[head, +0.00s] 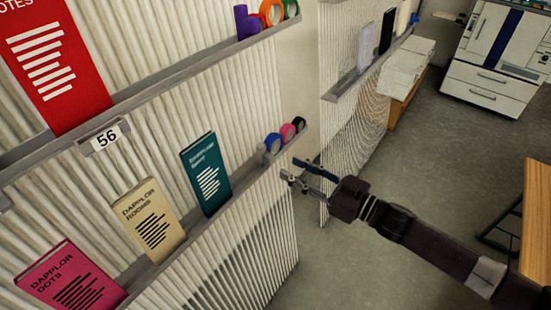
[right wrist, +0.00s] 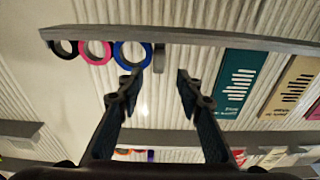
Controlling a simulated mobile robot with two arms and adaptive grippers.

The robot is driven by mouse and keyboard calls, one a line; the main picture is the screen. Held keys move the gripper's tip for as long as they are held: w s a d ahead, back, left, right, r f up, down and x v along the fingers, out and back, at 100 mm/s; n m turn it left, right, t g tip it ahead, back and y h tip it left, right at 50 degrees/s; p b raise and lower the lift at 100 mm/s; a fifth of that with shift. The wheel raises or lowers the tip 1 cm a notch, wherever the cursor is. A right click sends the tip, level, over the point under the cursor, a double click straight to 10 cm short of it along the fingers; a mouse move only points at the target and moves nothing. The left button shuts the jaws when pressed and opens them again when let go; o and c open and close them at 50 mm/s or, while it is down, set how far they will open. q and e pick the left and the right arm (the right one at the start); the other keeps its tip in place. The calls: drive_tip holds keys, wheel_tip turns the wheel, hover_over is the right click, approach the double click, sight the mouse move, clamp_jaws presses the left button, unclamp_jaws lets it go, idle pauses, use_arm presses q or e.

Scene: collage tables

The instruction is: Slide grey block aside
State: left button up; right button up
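The small grey block (right wrist: 159,58) stands on the lower shelf between the blue tape roll (right wrist: 131,54) and the teal book (right wrist: 238,82) in the right wrist view, which shows the shelf upside down. In the head view the grey block (head: 267,157) is small at the shelf's right part, just left of the blue tape roll (head: 272,143). My right gripper (head: 294,170) is open and empty, in front of the shelf near the block. In the right wrist view the block lies between and just beyond the fingertips (right wrist: 157,78), apparently not touched. My left gripper is out of view.
Pink (head: 287,132) and black (head: 299,124) tape rolls stand right of the blue one. The teal book (head: 206,174), a cream book (head: 146,219) and a magenta book (head: 70,279) stand to the left. The shelf lip (head: 236,184) runs along the front.

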sight(274, 159)
drive_tip(key=x, duration=0.6)
drive_tip(key=shift+w+a+p, duration=0.25)
drive_tip(key=shift+p, duration=0.05)
drive_tip(key=shift+c, duration=0.6)
clamp_jaws()
